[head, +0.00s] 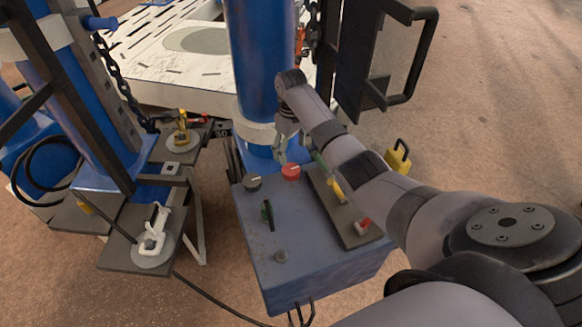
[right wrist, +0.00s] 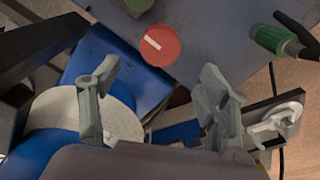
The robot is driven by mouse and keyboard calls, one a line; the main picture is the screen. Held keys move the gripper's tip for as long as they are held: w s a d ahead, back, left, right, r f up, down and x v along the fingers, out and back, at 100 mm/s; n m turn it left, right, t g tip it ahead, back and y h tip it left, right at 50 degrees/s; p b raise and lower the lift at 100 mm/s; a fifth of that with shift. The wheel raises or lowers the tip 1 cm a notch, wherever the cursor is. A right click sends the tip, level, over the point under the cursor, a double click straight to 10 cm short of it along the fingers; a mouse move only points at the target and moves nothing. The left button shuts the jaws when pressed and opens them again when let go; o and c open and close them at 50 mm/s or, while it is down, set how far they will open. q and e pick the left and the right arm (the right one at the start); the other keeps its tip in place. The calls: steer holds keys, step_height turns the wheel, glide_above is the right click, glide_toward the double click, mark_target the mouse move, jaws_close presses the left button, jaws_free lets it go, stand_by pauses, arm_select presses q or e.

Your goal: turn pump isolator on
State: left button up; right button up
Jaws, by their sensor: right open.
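A blue-grey control box (head: 320,265) stands in the middle of the head view. No readable label shows which is the pump isolator. My right gripper (head: 290,148) is open and empty close to the red knob, at the box's far edge. In the right wrist view the red knob (right wrist: 159,45) has a white mark and lies beyond the open fingers (right wrist: 160,92), apart from them. My left gripper is not in view.
A dark strip (head: 352,236) with green, yellow and red-handled items lies on the box's right side. A blue column (head: 262,60) stands just behind the box. A black handled frame (head: 408,60) is at upper right. Clamps (head: 154,240) sit on plates at left.

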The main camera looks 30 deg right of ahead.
mark_target(291, 169)
step_height(291, 169, down, 8)
steer(key=shift+r+b, duration=0.1)
steer(key=shift+b, duration=0.65)
steer(key=shift+f, duration=0.45)
steer(key=c, duration=1.2)
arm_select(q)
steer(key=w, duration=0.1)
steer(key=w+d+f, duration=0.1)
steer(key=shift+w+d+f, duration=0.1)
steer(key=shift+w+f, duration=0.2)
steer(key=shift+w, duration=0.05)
arm_select(e)
steer(key=shift+o, duration=0.2)
